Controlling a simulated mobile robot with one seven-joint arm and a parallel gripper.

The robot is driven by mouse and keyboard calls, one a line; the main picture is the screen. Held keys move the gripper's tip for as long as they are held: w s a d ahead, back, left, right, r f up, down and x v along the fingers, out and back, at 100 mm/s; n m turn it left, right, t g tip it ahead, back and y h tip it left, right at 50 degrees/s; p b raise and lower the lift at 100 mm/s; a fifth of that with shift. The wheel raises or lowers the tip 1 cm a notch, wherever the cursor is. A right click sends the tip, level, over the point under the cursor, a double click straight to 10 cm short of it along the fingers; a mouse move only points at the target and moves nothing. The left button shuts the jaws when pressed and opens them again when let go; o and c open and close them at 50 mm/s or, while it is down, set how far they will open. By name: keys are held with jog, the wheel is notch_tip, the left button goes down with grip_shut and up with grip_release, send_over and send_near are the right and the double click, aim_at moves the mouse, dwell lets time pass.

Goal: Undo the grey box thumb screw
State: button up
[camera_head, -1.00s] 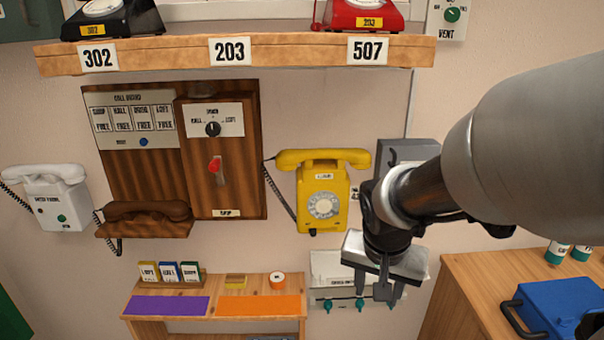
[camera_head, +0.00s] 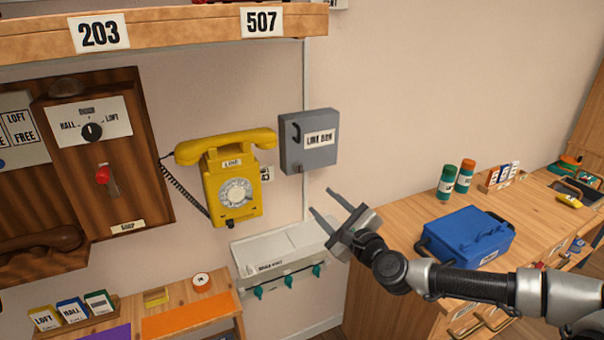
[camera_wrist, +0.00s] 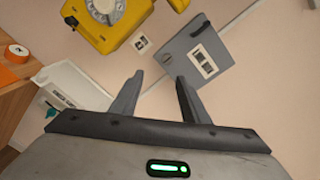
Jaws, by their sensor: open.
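In the wrist view the grey box (camera_wrist: 197,55) is tilted, beyond the fingertips of my gripper (camera_wrist: 158,80).
The yellow dial phone (camera_head: 232,185) hangs left of the box, its cord further left. A white unit with teal knobs (camera_head: 280,258) is below. A blue case (camera_head: 466,237) stands on the right-hand bench. The wall right of the box is bare.

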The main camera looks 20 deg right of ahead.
aim_at(299, 169)
jog(key=shift+m+h, duration=0.3)
jog(key=shift+m, duration=0.1)
jog(key=w, duration=0.5)
jog(key=w+p, duration=0.1)
jog(key=w, duration=1.1)
jog(key=shift+w+d+r+p, duration=0.15)
jog(key=shift+d+r+p, duration=0.1)
jog(key=shift+r+p, duration=0.1)
jog(key=shift+c, duration=0.3)
grip_shut()
